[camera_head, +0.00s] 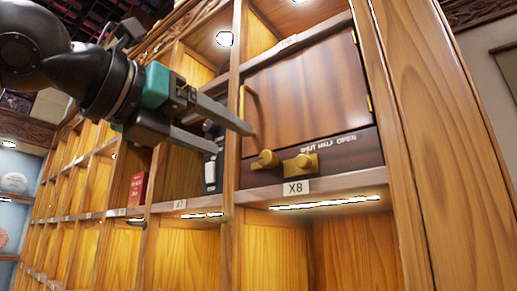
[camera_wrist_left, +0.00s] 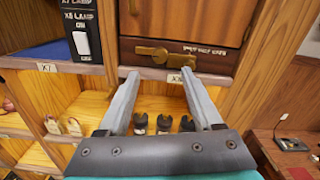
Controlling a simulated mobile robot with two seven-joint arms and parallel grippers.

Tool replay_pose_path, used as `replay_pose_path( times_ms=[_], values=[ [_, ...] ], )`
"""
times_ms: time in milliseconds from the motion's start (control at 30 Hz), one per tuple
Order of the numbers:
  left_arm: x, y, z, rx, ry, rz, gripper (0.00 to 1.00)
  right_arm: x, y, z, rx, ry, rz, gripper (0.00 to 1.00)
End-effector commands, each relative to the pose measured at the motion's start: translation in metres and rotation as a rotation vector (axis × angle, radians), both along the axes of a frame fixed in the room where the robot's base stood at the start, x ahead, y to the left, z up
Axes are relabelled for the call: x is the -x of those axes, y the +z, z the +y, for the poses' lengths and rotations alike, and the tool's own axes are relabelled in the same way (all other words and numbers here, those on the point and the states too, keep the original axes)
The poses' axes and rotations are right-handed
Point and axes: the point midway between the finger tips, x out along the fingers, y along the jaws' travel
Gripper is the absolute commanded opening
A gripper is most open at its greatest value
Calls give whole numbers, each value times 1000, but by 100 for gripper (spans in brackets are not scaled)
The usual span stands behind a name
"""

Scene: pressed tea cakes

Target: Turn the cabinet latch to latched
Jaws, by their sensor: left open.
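The brass latch (camera_head: 290,162) sits on a dark strip below the closed brown cabinet door (camera_head: 305,95). Its bar lies roughly level, with a round knob at its left end. The words on the strip (camera_head: 346,152) read "SHUT HALF OPEN". The latch also shows in the wrist view (camera_wrist_left: 152,54), beyond the fingertips. My left gripper (camera_head: 233,141) is open and empty, to the left of the latch in the head view. In the wrist view its fingers (camera_wrist_left: 160,77) point toward the latch, apart from it. My right gripper is in neither view.
A label X8 (camera_head: 296,187) is on the shelf edge below the latch. A black lamp box (camera_wrist_left: 80,36) stands in the bay to the left, and a red box (camera_head: 138,188) farther left. Several small dark objects (camera_wrist_left: 163,123) stand on a lower shelf.

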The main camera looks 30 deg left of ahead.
Motion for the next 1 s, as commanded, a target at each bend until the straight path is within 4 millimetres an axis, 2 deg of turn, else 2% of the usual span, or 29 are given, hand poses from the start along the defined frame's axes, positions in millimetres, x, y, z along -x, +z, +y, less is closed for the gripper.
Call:
replay_pose_path(
  times_ms=[100,300,500,700,967,1000],
  values=[
    [-24,0,-2,-1,1,6,67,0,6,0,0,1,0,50],
    [-58,0,-5,-1,-1,5,67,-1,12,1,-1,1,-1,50],
    [-80,1,-6,1,-1,1,67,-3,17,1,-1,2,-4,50],
    [-88,0,-7,1,-2,0,67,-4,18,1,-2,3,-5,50],
    [-88,0,-7,1,-2,0,67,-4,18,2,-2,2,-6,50],
    [-88,0,-7,1,-2,0,62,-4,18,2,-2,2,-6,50]
  ],
)
